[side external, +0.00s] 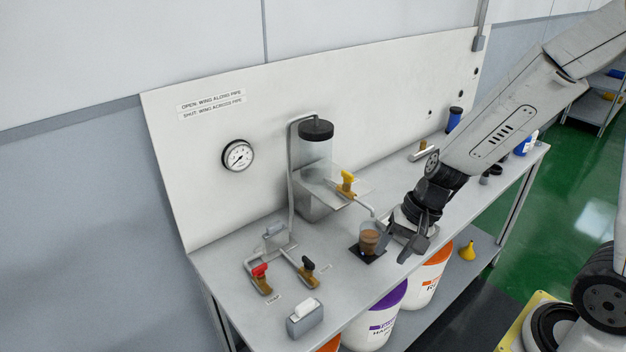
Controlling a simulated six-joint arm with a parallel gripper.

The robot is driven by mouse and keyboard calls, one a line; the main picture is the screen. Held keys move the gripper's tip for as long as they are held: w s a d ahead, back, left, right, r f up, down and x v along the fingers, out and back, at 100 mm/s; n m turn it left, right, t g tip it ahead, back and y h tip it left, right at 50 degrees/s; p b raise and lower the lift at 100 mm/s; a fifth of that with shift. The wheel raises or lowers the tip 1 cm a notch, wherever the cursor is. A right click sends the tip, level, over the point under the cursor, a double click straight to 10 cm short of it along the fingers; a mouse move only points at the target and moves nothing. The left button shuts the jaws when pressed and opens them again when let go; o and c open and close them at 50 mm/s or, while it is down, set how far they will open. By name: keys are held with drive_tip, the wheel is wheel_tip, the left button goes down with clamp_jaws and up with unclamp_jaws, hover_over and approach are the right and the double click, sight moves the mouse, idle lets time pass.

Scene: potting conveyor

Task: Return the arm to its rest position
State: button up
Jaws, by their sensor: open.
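My arm reaches in from the upper right over the grey workbench (345,264). My gripper (393,254) points down at the bench's front part, its two dark fingers spread apart and nothing seen between them. A clear cup with brown contents (369,238) stands upright on a small black pad (362,255), just left of the gripper. The left finger is close to the cup; I cannot tell whether it touches. The wrist hides part of the bench behind it.
A clear tank (315,155) with a yellow-handled valve (347,183) stands behind the cup. Red (260,276) and black (307,268) handled valves and a small grey box (305,318) are at left. Buckets (376,318) sit below the bench.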

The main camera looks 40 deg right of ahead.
drive_tip(key=d+n+h, duration=0.1)
drive_tip(key=n, duration=0.2)
drive_tip(key=s+d+r+n+h, duration=0.1)
drive_tip(key=n, duration=0.2)
drive_tip(key=s+d+n+h, duration=0.1)
drive_tip(key=d+n+h, duration=0.1)
drive_tip(key=n, duration=0.1)
drive_tip(key=shift+r+n+t, duration=0.25)
drive_tip(key=shift+n+t, duration=0.05)
drive_tip(key=shift+n, duration=0.1)
